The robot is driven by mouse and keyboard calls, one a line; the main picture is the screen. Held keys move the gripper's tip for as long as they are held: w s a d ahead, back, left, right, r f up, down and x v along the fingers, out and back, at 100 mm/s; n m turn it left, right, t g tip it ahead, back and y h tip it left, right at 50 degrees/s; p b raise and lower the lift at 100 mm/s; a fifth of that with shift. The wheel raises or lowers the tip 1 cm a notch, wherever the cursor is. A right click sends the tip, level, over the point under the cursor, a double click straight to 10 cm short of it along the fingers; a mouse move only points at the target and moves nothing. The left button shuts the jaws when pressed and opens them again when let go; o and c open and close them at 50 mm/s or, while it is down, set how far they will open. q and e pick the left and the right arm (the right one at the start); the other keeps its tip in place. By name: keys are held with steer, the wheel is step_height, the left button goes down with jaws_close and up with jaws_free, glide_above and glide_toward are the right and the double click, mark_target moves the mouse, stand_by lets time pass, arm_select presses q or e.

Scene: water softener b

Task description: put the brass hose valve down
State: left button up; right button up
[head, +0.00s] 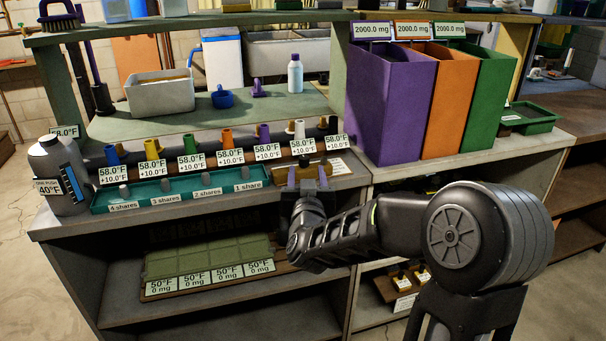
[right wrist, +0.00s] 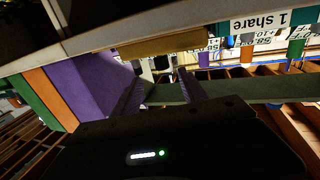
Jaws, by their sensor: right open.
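My right gripper (head: 307,177) is open at the front edge of the workbench, with its two fingers apart in front of a tan, brass-coloured block (head: 336,167). In the right wrist view the open fingers (right wrist: 162,80) point toward the bench, and a brass-coloured slab (right wrist: 165,45) lies beyond them. A small dark and pale shape shows between the fingers there, too dim to name. I cannot make out the brass hose valve for certain in either view. My left gripper is not in view.
A teal tray (head: 130,204) with share labels lies left of the gripper. Coloured valves with temperature tags line the bench behind it. Tall purple (head: 385,110), orange (head: 447,110) and green (head: 487,100) bins stand to the right. A grey jug (head: 55,165) stands at the left end.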

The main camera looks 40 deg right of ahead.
mark_target(304, 160)
steer(key=shift+x, duration=1.3)
steer(key=shift+w, duration=0.1)
steer(key=shift+p+x, duration=0.3)
steer(key=shift+x, duration=2.25)
steer(key=shift+w+a, duration=0.1)
steer(key=shift+a, duration=0.05)
jaws_close()
